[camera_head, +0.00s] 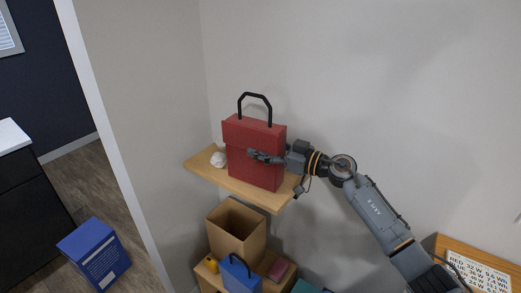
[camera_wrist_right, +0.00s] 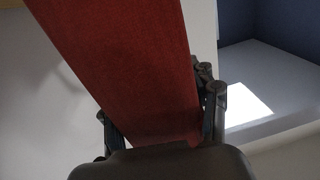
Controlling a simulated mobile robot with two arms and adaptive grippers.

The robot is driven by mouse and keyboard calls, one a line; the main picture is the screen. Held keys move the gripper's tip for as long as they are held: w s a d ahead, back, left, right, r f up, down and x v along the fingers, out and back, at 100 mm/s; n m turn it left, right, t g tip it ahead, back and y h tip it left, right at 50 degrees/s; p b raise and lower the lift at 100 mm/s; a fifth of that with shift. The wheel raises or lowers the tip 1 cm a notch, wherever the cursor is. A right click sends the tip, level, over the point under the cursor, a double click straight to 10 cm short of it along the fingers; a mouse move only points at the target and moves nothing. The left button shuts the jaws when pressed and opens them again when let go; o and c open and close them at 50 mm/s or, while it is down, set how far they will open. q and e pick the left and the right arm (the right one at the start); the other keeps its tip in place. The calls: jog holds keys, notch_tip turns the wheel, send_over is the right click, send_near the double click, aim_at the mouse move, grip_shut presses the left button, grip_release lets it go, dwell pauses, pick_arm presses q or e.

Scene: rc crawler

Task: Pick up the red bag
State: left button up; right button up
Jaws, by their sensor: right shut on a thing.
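The red bag (camera_head: 254,160) stands upright on a wooden wall shelf (camera_head: 233,187), with its black handle (camera_head: 255,97) up. My right gripper (camera_head: 268,157) reaches in from the right and is shut on the bag's right part. In the right wrist view the red bag (camera_wrist_right: 125,65) fills the middle, with the fingers of my right gripper (camera_wrist_right: 160,120) on either side of it. The bag appears to be at the shelf; I cannot tell whether it still rests on it. My left gripper is not in view.
Below are an open cardboard box (camera_head: 236,232), a blue bag (camera_head: 240,277), a yellow item (camera_head: 211,264) and a dark red item (camera_head: 278,269). A blue box (camera_head: 95,254) stands on the floor at left.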

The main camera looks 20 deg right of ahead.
notch_tip(320, 180, up, 18)
jog(key=shift+f+p, duration=0.1)
jog(key=shift+p, duration=1)
